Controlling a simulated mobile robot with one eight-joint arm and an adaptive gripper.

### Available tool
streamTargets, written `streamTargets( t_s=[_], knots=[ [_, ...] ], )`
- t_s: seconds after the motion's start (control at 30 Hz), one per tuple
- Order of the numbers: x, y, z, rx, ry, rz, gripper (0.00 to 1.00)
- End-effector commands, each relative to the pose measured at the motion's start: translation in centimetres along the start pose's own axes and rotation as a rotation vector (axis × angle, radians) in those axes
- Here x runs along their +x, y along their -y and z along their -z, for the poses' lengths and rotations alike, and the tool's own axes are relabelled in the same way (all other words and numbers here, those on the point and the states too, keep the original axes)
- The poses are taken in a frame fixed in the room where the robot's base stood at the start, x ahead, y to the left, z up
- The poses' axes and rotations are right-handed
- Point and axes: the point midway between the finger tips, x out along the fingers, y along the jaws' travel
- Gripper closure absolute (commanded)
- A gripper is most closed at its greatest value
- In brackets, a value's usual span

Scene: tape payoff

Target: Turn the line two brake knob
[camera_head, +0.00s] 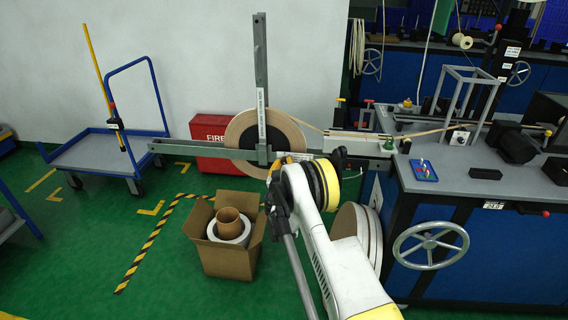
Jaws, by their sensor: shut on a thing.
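A large tan tape reel (235,132) with a dark centre hangs on a grey upright post (260,60) with a white label. My white, yellow and black arm reaches up to the lower right of this reel. My gripper (273,171), at its end, is at the reel's hub. It is shut on the brake knob there. The knob and most of the fingers are hidden behind my wrist, so I cannot see how the knob is turned. A tan tape runs from the reel to the right, towards the workbench (480,185).
A cardboard box (231,258) with a roll inside stands on the floor below the reel. A red fire box (209,130) is behind it. A blue trolley (95,152) stands at left. A handwheel (431,245) sticks out from the bench front. Green floor is clear at lower left.

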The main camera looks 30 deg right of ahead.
Motion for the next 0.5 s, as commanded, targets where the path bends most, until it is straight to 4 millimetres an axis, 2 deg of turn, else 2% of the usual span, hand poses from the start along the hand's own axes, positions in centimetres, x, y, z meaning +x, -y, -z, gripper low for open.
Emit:
streamTargets(
  t_s=[0.03,0.1,0.37,0.5],
  knots=[
    [0.01,-0.03,-0.02,0.0,0.0,-0.001,0.72],
    [0.01,-0.03,-0.03,0.0,0.0,-0.001,0.53],
    [-0.01,-0.02,-0.01,-0.001,0.0,0.0,0.53],
    [-0.95,0.02,0.0,-0.001,0.0,0.0,0.53]
  ],
)
